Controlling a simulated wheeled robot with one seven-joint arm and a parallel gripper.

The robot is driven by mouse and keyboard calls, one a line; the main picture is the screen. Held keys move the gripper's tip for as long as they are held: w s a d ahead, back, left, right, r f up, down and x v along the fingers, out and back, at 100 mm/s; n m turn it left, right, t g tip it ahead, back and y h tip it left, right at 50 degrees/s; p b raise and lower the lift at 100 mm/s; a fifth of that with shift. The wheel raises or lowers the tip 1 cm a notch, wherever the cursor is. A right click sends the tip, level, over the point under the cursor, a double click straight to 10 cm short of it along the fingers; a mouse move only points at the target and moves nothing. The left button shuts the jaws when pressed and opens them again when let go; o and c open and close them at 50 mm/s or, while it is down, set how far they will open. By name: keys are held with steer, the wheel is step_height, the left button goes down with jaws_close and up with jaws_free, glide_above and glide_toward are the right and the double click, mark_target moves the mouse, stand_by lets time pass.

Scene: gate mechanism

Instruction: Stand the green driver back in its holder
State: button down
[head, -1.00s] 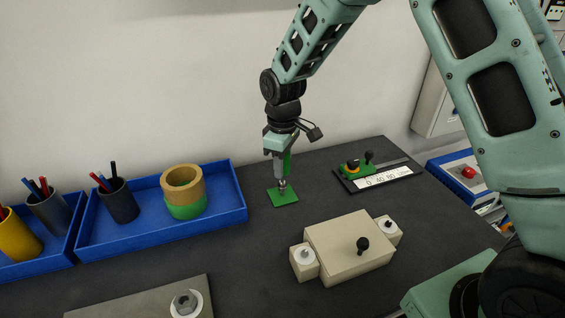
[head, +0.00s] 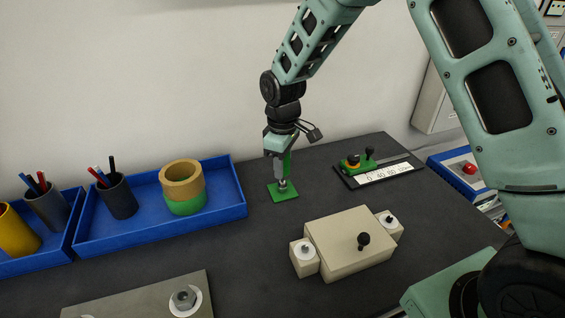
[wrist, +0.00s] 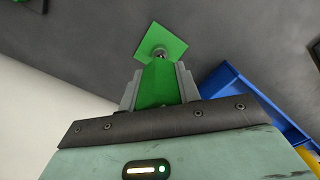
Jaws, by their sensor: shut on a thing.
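The green driver (head: 287,165) is upright in my gripper (head: 281,178), which points straight down. In the wrist view the driver's green handle (wrist: 158,85) sits between the two grey fingers, and my gripper (wrist: 159,88) is shut on it. The holder (head: 283,192) is a flat green square plate with a small grey socket, on the dark table under my gripper. In the wrist view the plate (wrist: 170,38) shows beyond the driver, with the grey socket at the driver's far end. Whether the driver's tip is inside the socket or just above it, I cannot tell.
A blue tray (head: 235,208) with a dark pen cup and stacked rings lies to the left. A beige box (head: 345,245) with a black knob stands front right. A slider gauge (head: 385,175) lies back right. The wall is close behind.

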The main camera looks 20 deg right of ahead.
steer(key=shift+f, duration=0.15)
stand_by(0.4)
steer(key=c, duration=0.9)
jaws_free()
step_height(320, 180, up, 7)
steer(key=p, duration=0.5)
